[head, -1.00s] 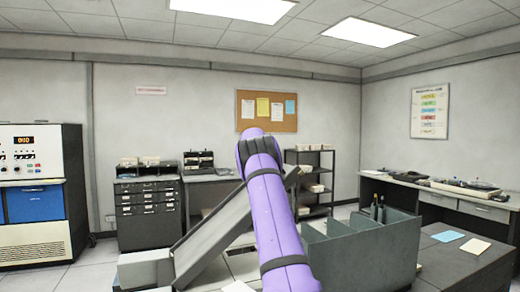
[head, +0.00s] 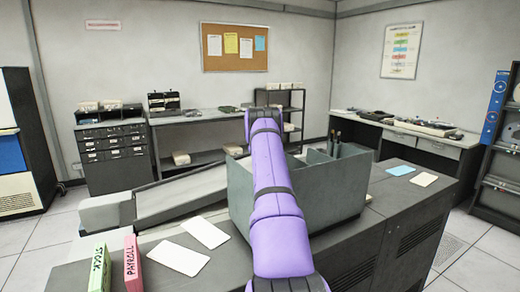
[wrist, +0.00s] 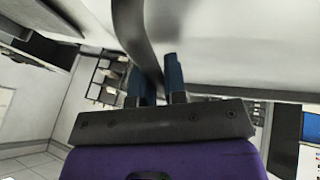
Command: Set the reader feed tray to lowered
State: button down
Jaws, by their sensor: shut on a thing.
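The reader feed tray (head: 180,198) is a long grey channel at the left of the dark desk in the head view. It lies at a shallow slope, close to flat, its right end hidden behind a grey divided bin. My gripper is hidden in the head view behind my purple arm. In the wrist view my gripper (wrist: 158,82) has its two blue fingers shut on a curved grey strip (wrist: 140,35), which looks like a handle or edge of the tray; the exact part is unclear.
The grey bin (head: 335,190) stands beside my arm. Blank cards (head: 180,258), a pink Payroll box (head: 133,262) and a green Stock box (head: 99,268) are on the desk (head: 395,225). Cabinets (head: 112,155) and a shelf stand behind.

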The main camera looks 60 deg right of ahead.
jog(key=shift+s+d+f, duration=0.1)
jog(key=shift+f, duration=0.25)
jog(key=c, duration=1.2)
grip_release()
jog(key=v, duration=1)
jog(key=shift+s+r, duration=0.1)
jog(key=shift+r, duration=0.2)
jog(key=shift+c, duration=0.3)
